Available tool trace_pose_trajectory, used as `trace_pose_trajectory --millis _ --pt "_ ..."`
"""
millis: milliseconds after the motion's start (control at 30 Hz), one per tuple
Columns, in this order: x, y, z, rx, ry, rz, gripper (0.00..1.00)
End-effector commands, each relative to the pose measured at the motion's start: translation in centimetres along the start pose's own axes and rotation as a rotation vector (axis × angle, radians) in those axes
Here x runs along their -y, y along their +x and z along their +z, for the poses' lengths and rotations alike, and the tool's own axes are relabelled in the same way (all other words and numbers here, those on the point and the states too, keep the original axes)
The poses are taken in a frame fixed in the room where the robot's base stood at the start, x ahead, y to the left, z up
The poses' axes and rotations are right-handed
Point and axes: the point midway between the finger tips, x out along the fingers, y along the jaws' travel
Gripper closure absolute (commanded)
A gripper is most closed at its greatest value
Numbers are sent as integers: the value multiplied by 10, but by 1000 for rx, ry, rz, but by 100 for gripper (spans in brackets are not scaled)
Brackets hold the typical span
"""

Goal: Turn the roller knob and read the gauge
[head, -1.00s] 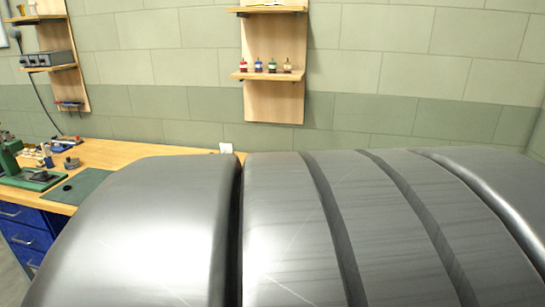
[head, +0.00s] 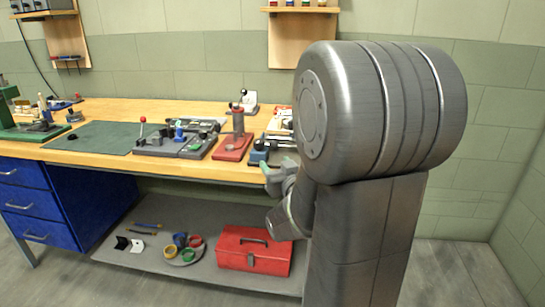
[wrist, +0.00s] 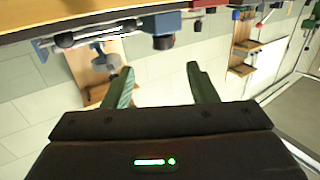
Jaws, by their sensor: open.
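My gripper (head: 281,168) is at the bench's front edge in the head view, partly hidden by my arm. In the wrist view its two green fingers (wrist: 162,78) are apart with nothing between them. A small blue device (head: 260,151) stands at the bench front just above my gripper. In the wrist view, which looks upside down, a blue block (wrist: 160,21) with a dark round knob (wrist: 163,42) lies beyond the fingers, apart from them. I cannot tell whether this is the roller knob. No gauge face is readable in either view.
The wooden bench (head: 110,108) holds a red-based metal column (head: 232,148), a dark fixture (head: 165,145) with a red-tipped lever, and a green mat (head: 90,137). A red toolbox (head: 253,262) stands on the lower shelf (head: 205,214). Floor at right is clear.

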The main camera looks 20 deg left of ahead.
Motion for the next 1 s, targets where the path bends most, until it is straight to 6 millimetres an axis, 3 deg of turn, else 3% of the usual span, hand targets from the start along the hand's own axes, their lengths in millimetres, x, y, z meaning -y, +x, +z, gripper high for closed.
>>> trace_pose_trajectory --millis 233,700,1000 --pt "7 18 -2 -29 -2 -19 48" --pt "8 112 -4 -27 -2 -17 48" --pt "8 140 -4 -27 -2 -16 48"
